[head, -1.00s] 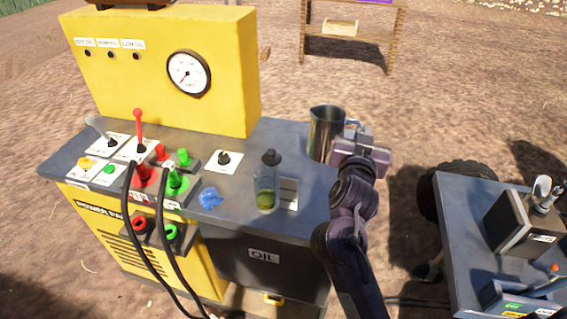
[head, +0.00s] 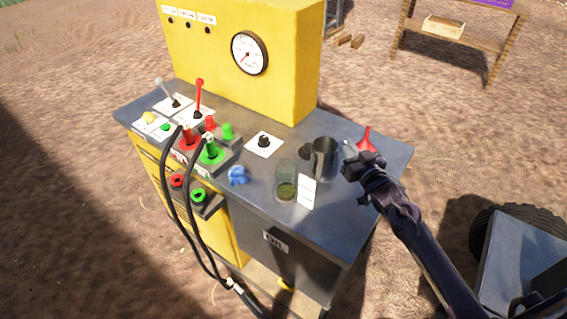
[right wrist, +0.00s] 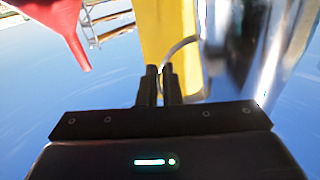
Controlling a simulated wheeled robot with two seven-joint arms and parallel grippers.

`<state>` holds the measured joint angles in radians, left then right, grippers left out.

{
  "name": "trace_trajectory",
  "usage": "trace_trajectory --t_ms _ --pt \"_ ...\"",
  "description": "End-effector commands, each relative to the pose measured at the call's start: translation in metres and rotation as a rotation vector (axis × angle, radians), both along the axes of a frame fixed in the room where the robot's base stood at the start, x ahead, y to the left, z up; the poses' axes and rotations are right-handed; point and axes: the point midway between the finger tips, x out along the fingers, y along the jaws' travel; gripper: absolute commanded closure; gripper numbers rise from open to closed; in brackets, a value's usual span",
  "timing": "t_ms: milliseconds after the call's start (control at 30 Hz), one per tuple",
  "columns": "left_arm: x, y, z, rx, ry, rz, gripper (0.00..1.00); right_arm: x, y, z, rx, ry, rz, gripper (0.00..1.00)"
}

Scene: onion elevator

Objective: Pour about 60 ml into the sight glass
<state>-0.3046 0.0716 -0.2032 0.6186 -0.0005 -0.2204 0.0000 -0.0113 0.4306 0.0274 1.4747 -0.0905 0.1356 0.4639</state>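The sight glass (head: 286,182) is a clear upright cylinder on the counter with dark green liquid in its lower part. A white card (head: 307,191) stands beside it on the right. The metal jug (head: 324,160) looks upright, just behind and right of the sight glass; I cannot tell whether it touches the counter. Its contents do not show. My right gripper (head: 350,157) is at the jug's right side. In the right wrist view its fingers (right wrist: 160,85) are close together on the thin jug handle (right wrist: 180,46), beside the shiny jug wall (right wrist: 255,45). My left gripper is not in view.
A red funnel (head: 367,142) stands behind my right gripper. A black knob or cap (head: 305,152) is left of the jug, and a blue crumpled item (head: 238,175) lies left of the sight glass. Levers and hoses fill the left side. The counter's right front is clear.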

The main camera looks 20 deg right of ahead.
Motion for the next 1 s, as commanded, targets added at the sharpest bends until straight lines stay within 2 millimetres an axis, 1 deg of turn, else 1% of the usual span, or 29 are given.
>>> trace_trajectory --t_ms 200,433,633,833,867,900,1000 --pt "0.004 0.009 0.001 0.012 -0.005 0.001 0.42 0.000 -0.003 -0.002 0.000 -0.005 0.012 1.00" --pt "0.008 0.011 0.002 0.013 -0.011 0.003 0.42 -0.001 -0.002 0.000 0.004 -0.003 0.014 1.00" --pt "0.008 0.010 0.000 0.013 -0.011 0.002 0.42 -0.002 0.003 0.002 -0.047 -0.008 0.016 1.00" --pt "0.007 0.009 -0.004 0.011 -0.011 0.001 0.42 -0.003 0.010 0.005 -0.151 -0.021 0.017 1.00" --pt "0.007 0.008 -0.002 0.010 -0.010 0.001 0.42 -0.003 0.012 0.009 -0.170 -0.024 0.017 1.00" --pt "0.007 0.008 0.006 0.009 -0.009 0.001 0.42 -0.004 0.015 0.021 -0.196 -0.029 0.018 1.00" --pt "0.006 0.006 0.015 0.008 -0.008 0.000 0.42 -0.005 0.021 0.036 -0.259 -0.037 0.017 1.00"
